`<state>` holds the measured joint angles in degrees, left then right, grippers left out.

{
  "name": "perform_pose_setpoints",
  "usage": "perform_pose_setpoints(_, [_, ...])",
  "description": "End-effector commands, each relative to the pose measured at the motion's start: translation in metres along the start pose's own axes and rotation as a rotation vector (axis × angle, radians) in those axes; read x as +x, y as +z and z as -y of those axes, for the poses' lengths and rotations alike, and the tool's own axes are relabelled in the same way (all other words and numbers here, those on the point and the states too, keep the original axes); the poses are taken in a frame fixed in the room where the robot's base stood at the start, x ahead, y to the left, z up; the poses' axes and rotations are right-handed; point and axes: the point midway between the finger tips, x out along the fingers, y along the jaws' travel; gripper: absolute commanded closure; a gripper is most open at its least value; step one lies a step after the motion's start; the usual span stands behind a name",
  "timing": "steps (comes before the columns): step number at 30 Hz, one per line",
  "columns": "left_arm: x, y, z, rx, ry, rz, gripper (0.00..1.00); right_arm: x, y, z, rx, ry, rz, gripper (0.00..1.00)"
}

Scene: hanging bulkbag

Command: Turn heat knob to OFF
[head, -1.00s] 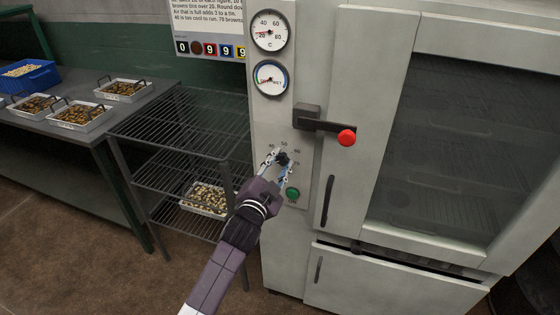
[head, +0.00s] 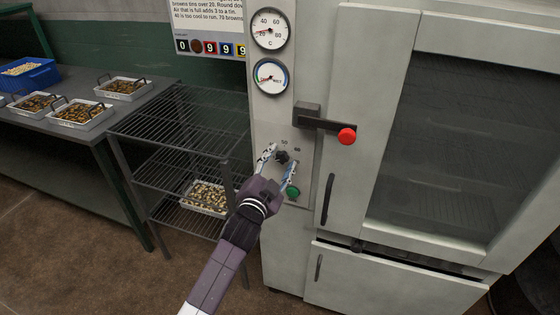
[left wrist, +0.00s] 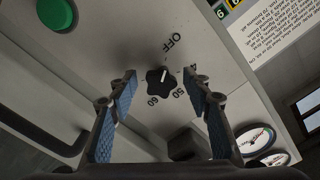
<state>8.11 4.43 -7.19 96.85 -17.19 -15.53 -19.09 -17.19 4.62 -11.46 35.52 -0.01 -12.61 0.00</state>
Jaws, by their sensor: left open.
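The black heat knob (head: 282,157) is on the oven's control panel, below the gauges. In the left wrist view the knob (left wrist: 157,83) has a white mark pointing up toward the OFF lettering (left wrist: 165,44). The numbers 50 and 60 show on the side of the knob nearer my gripper. My left gripper (head: 279,167) is at the panel, with its blue-padded fingers spread on either side of the knob. In the left wrist view the gripper (left wrist: 158,92) is open, with gaps between both fingers and the knob. My right gripper is not in view.
A green button (head: 293,192) sits just below the knob, close to a finger. A red-tipped door latch (head: 346,137) juts out at the upper right. Two gauges (head: 270,76) are above. A wire rack (head: 180,125) stands left of the oven.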

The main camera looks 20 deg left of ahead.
Motion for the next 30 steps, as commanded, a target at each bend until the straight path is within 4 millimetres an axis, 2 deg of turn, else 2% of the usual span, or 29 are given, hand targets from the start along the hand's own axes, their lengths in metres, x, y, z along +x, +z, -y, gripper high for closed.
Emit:
perform_pose_setpoints(4, [-0.004, 0.0, 0.0, 0.001, 0.0, 0.0, 0.55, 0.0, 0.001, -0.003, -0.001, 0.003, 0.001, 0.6])
perform_pose_setpoints(7, [-0.016, 0.001, -0.001, 0.001, 0.001, 0.001, 0.55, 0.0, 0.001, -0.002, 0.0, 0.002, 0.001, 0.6])
perform_pose_setpoints(15, [-0.072, 0.001, -0.001, 0.001, 0.001, 0.001, 0.55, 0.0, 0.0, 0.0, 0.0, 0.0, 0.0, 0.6])
perform_pose_setpoints(21, [-0.104, 0.001, -0.001, 0.0, 0.002, 0.002, 0.55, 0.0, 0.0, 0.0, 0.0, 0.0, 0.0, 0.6])
perform_pose_setpoints(25, [-0.116, 0.001, 0.0, 0.0, 0.001, 0.001, 0.55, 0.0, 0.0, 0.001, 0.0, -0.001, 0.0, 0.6])
perform_pose_setpoints(30, [-0.12, 0.0, 0.0, 0.0, 0.0, 0.0, 0.55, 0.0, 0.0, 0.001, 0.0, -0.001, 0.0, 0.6])
